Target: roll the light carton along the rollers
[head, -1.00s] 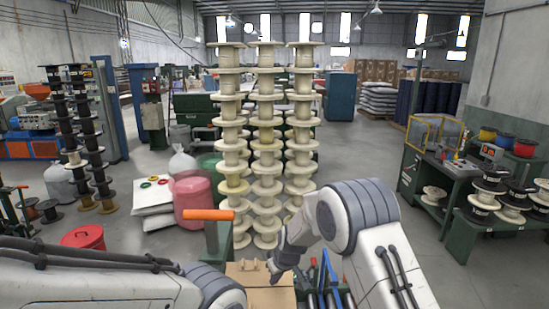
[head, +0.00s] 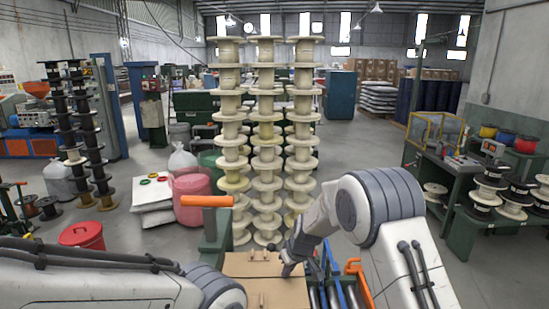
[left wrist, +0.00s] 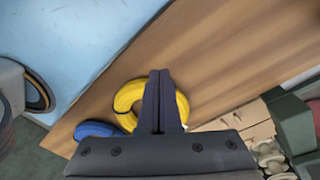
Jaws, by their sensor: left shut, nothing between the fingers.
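A brown carton (head: 242,268) lies at the bottom centre of the head view, beside the rollers (head: 332,296). The lower part of the carton is cut off by the picture edge. Small tan pieces show on its top. My right gripper (head: 288,270) points down at the carton's right side, touching it or just above it; whether its fingers are open is too small to tell. My left gripper (left wrist: 160,76) is shut and empty in the left wrist view, in front of a yellow ring (left wrist: 135,97) on a brown board; it is outside the head view.
An orange-topped green post (head: 205,202) stands left of the carton, and an orange part (head: 359,280) is right of the rollers. Tall spool stacks (head: 267,140) rise behind. A red bin (head: 82,236) stands at left. Open floor lies right of the spools.

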